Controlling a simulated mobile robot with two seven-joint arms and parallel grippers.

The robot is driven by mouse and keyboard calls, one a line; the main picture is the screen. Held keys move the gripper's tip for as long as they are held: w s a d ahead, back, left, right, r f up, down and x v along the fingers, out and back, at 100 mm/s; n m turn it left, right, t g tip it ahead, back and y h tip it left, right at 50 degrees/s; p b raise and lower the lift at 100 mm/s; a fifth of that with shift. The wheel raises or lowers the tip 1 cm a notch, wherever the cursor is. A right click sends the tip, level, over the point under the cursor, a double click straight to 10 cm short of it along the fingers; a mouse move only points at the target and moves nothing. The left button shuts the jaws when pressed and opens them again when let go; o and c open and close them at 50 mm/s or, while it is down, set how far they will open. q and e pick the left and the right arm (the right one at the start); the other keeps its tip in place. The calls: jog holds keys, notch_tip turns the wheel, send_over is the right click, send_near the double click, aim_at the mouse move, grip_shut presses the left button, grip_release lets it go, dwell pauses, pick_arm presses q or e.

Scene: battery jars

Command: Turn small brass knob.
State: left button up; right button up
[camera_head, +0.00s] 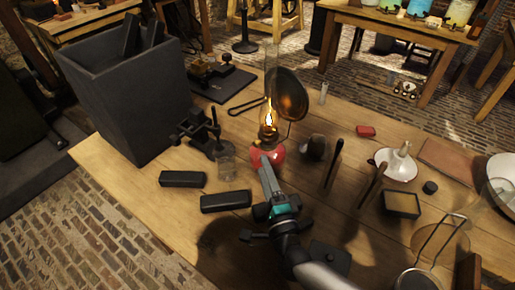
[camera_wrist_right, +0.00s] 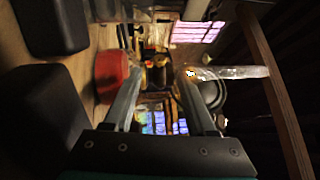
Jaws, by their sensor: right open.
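A lit oil lamp stands on the wooden table (camera_head: 340,190), with a red base (camera_head: 268,153), a brass burner (camera_head: 268,134), a clear glass chimney (camera_head: 271,62) and a dark round reflector (camera_head: 288,93) behind. The small brass knob is too small to make out clearly. My right gripper (camera_head: 264,163) reaches the lamp from the front. In the right wrist view my right gripper (camera_wrist_right: 160,82) is open, its two fingers apart, with the brass burner (camera_wrist_right: 157,76) showing between them. The red base (camera_wrist_right: 112,74) is beside the left finger and the glass chimney (camera_wrist_right: 232,72) beside the right one. My left gripper is not in view.
A large dark bin (camera_head: 125,95) stands at the left. Two black blocks (camera_head: 183,179) (camera_head: 226,201) lie left of my right arm. A small glass bottle (camera_head: 225,160) is left of the lamp. A white funnel (camera_head: 395,165) and upright dark handles (camera_head: 333,163) stand to the right.

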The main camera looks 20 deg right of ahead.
aim_at(256, 146)
jog(key=w, duration=0.4)
jog(key=w+r, duration=0.1)
jog(key=w, duration=0.2)
jog(key=shift+d, duration=0.1)
jog(key=shift+s, duration=0.1)
grip_shut()
dwell(0.4)
